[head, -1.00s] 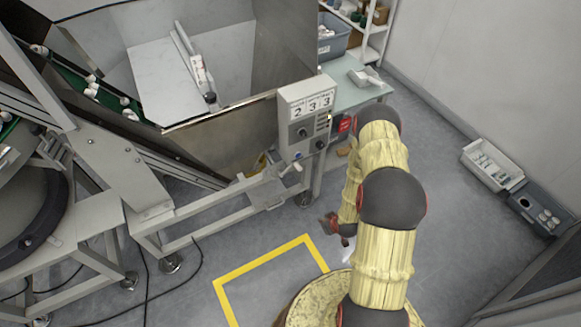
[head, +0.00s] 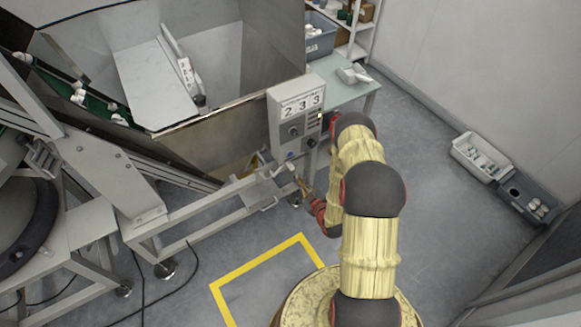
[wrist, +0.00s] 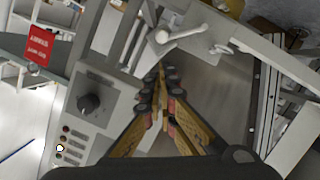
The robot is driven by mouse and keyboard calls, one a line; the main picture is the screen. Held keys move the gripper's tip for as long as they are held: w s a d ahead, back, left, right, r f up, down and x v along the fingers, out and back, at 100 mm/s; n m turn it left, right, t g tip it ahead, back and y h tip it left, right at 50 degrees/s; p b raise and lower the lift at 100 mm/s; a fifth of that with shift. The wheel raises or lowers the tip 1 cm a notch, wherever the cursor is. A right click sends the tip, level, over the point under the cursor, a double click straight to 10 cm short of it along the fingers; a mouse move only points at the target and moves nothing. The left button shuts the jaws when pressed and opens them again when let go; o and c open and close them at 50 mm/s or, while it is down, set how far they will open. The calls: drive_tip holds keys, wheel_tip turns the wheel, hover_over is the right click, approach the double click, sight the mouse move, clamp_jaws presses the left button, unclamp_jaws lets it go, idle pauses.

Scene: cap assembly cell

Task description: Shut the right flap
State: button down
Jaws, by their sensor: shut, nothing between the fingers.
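A small grey plate (head: 262,190), perhaps the right flap, sits on the machine's lower frame below the control box, with a pale lever (head: 268,204) at its edge. I cannot tell for sure how far it is open. My gripper (head: 303,187) is just right of this plate, fingers pointing toward the machine. In the wrist view my gripper (wrist: 162,75) is shut and empty, its tips just below a white lever handle (wrist: 188,36). A grey plate surface (wrist: 215,90) lies right of the fingers. Contact cannot be told.
The control box (head: 297,115) with a dial and the number 233 stands close above my gripper; its knob (wrist: 90,103) is left of the fingers. A table (head: 345,95) stands behind. Floor (head: 440,190) to the right is clear up to grey bins (head: 482,158).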

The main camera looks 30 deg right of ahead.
sight(291, 166)
drive_tip(key=b+x, duration=0.3)
drive_tip(key=x, duration=0.6)
drive_tip(key=shift+f, duration=0.1)
drive_tip(key=shift+w, duration=0.5)
drive_tip(key=shift+s+d, duration=0.1)
drive_tip(key=shift+d, duration=0.05)
